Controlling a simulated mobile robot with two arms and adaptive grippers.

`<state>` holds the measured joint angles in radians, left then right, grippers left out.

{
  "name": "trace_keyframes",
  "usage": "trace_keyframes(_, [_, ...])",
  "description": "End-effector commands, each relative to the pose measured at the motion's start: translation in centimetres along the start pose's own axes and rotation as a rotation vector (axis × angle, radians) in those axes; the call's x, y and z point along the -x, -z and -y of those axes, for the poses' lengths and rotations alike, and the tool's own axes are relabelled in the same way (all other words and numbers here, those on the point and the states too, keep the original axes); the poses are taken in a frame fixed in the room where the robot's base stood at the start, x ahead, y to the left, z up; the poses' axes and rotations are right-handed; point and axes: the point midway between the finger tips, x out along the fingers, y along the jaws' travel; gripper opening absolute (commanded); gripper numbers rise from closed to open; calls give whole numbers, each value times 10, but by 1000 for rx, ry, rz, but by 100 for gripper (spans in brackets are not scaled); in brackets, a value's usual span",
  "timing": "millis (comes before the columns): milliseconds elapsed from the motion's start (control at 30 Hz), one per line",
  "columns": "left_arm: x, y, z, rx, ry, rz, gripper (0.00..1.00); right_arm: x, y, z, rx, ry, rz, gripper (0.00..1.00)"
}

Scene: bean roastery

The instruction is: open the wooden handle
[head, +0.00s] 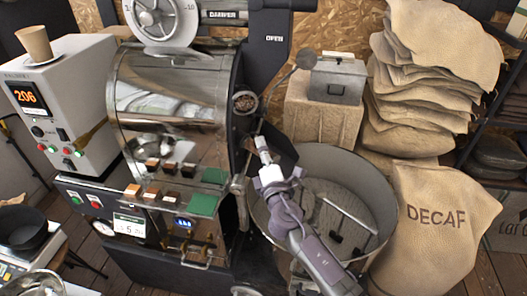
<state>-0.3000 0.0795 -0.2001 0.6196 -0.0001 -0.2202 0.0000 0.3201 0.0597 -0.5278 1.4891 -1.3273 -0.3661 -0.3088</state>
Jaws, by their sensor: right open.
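My right gripper (264,150) reaches up from the bottom right, over the cooling bin's left edge and in front of the right end of the roaster (170,85). It is open, and nothing shows held in it. No wooden handle can be made out for certain; my gripper and arm cover part of the roaster's front. A thin lever with a dark round knob (306,59) rises behind the gripper, apart from it. A round port with beans (245,102) sits above and left of the fingertips. My left gripper does not show.
The round metal cooling bin (376,190) lies right of and below the gripper. A sack marked DECAF (440,245) and stacked sacks (430,50) stand at right. A grey control box (62,100) with a paper cup (35,44) on top stands at left.

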Motion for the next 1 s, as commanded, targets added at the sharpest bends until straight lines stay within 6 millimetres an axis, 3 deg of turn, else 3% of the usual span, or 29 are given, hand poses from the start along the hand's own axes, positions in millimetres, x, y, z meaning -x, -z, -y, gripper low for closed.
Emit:
trace_keyframes(67, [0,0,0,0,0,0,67,0,0,0,0,0,0,56])
trace_keyframes(400, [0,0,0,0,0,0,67,0,0,0,0,0,0,0])
trace_keyframes(733, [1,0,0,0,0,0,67,7,-4,1,1,3,1,0])
trace_keyframes(1000, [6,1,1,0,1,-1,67,62,-40,3,1,6,1,0])
